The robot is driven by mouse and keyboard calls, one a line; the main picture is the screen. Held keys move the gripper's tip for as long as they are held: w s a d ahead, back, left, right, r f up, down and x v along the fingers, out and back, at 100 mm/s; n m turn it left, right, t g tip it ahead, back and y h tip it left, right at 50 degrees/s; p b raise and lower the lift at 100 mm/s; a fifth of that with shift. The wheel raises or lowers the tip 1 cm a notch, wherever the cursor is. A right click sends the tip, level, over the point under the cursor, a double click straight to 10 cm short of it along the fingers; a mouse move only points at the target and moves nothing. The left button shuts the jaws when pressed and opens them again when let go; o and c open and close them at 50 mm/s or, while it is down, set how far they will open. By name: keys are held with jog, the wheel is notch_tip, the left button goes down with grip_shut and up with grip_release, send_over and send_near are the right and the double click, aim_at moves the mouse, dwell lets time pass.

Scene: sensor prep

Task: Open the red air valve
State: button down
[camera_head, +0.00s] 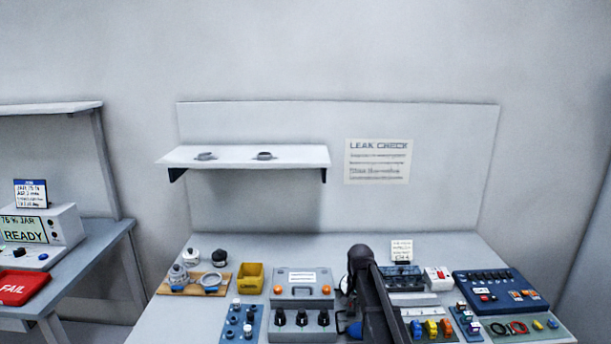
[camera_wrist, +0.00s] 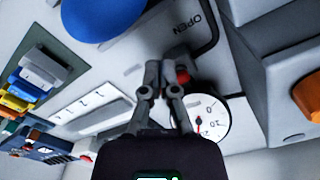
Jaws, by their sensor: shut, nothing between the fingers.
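In the wrist view my gripper (camera_wrist: 160,68) is shut and empty, with its fingertips together over a light grey panel (camera_wrist: 140,55). A small red part (camera_wrist: 183,76), probably of the red air valve, shows just right of the fingers. Most of it is hidden behind them, so I cannot tell its handle position or whether I touch it. A round white gauge (camera_wrist: 208,118) with a red needle is right of the fingers. In the head view my arm hides the gripper and valve.
A large blue round part (camera_wrist: 98,14) stands close above the fingers in the wrist view. A grey box with an orange button (camera_wrist: 307,92) is at the right. In the head view, a yellow bin (camera_head: 250,278), a grey control box (camera_head: 302,283) and a blue panel (camera_head: 500,290) crowd the bench.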

jog(key=shift+a, duration=0.8)
dwell(0.8)
jog(key=shift+w+a, duration=0.15)
jog(key=shift+a, duration=0.25)
jog(key=shift+r, duration=0.15)
dwell(0.5)
jog(key=shift+w+r+p, duration=0.15)
jog(key=shift+r+p, duration=1.3)
jog(key=shift+p, duration=0.1)
jog(key=shift+w+r+p, duration=0.15)
jog(key=shift+r+p, duration=1.25)
jog(key=shift+p, duration=0.1)
jog(key=s+d+n, duration=0.1)
jog(key=s+n, duration=0.2)
jog(key=s, duration=0.9)
jog(key=s+d+n, duration=0.2)
jog(key=s+n, duration=0.1)
jog(key=s, duration=0.9)
jog(key=shift+d, duration=0.3)
